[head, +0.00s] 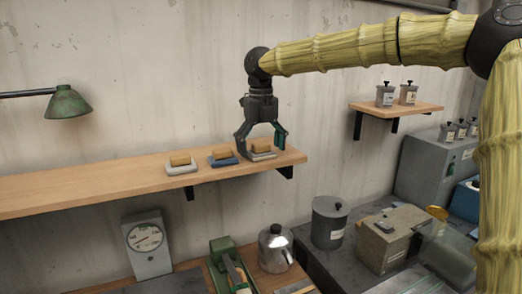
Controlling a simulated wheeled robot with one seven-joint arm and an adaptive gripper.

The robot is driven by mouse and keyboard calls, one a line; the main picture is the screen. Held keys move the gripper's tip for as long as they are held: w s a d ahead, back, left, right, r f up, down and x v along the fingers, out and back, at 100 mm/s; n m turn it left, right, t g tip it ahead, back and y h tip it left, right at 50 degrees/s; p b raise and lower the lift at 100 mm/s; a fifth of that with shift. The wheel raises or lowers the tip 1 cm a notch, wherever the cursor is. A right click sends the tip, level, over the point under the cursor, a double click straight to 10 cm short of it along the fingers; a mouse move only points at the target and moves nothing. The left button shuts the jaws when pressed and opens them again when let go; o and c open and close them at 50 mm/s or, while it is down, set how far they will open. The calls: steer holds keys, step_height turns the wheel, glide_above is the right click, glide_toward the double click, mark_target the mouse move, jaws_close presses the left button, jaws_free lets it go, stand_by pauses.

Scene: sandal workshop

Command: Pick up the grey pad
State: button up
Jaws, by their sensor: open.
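My gripper (261,149) points down over the right end of the wooden wall shelf, open. Its fingers stand on either side of a tan block on a grey pad-like base (262,157). The left finger reaches down close beside this base and hides part of it; I cannot tell whether it touches. The right finger is by the block's right side. To the left lie two similar pieces with tan blocks on top: one with a dark blue base (222,162) and one with a pale grey-white base (182,168).
The wooden shelf (90,188) is bare to the left. A green lamp (68,102) hangs above it. Below stand a dial scale (147,243), a metal kettle (275,248) and a dark lidded canister (329,222). A smaller shelf (425,107) at right holds two jars.

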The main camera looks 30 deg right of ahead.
mark_target(261, 144)
steer(key=shift+c, duration=0.2)
steer(key=c, duration=1.1)
steer(key=shift+r, duration=0.15)
steer(key=shift+r+b, duration=0.9)
steer(key=shift+r, duration=0.55)
steer(key=shift+s+a+r, duration=0.1)
steer(key=shift+s+r, duration=0.05)
steer(key=shift+s, duration=0.15)
steer(key=s+a+b, duration=0.2)
steer(key=s, duration=0.5)
steer(key=s+a+r+b, duration=0.1)
steer(key=s+a+b, duration=0.1)
steer(key=s, duration=0.6)
steer(key=shift+r+b, duration=0.25)
steer(key=shift+b, duration=0.4)
